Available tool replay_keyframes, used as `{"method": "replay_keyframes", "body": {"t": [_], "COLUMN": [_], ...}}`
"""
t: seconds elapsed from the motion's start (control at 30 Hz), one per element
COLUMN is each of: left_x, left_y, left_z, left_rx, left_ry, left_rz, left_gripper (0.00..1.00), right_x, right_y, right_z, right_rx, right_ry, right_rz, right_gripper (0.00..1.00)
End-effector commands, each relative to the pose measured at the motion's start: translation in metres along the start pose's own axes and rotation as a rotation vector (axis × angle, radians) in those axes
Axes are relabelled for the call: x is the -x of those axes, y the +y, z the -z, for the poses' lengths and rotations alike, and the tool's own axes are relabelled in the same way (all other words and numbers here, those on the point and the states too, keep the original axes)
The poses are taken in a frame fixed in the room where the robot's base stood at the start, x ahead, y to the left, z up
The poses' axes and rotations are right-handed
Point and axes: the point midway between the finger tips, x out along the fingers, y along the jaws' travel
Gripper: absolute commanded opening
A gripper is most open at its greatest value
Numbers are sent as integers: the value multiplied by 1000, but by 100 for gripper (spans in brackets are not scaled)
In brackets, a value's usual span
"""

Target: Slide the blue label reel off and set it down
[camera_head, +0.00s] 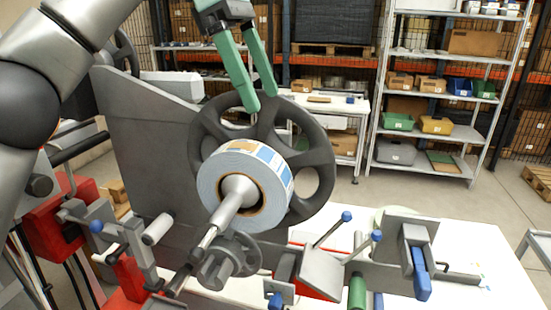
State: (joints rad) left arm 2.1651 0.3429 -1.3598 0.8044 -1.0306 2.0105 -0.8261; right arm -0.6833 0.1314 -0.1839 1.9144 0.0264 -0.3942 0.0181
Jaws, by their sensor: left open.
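The blue label reel (215,176) sits on the grey spindle (232,203) of the machine. It is a pale roll with a blue and white printed edge and a brown core. The dark spoked wheel (319,157) stands behind it. My left gripper (262,103) comes down from the top with two green fingers. It is open and empty, above the reel, with its fingertips in front of the wheel's upper rim in the picture. My right gripper is not in view.
The machine's grey side plate (140,150) stands left of the reel. A small handwheel (240,255) and blue-knobbed levers (347,216) lie below and to the right. A white table (480,250) has bare room at right. Shelves (440,130) with boxes stand behind.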

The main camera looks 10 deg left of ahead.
Motion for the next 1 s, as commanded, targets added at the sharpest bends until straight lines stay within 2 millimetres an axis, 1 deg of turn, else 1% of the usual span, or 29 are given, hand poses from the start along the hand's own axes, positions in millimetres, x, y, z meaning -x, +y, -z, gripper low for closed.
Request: {"method": "replay_keyframes", "body": {"t": [0.03, 0.17, 0.33, 0.47, 0.7, 0.9, 1.0], "left_x": [-5, -15, -42, -67, -110, -132, -137], "left_y": [0, 0, 0, 0, 0, 1, 1], "left_z": [2, 7, 19, 30, 28, 27, 27], "left_rx": [-1, 0, 0, 3, 1, 1, 2], "left_ry": [-1, -4, -3, -1, -1, -2, -2], "left_rz": [5, -1, -4, -4, -5, -6, -7], "left_gripper": [91, 91, 91, 91, 91, 91, 91], "right_x": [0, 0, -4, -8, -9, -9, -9], "right_y": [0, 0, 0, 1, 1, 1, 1], "right_z": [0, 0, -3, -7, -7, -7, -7], "right_rx": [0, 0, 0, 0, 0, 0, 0], "right_ry": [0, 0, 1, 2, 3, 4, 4], "right_rz": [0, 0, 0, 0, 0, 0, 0], "right_gripper": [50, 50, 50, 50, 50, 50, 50]}}
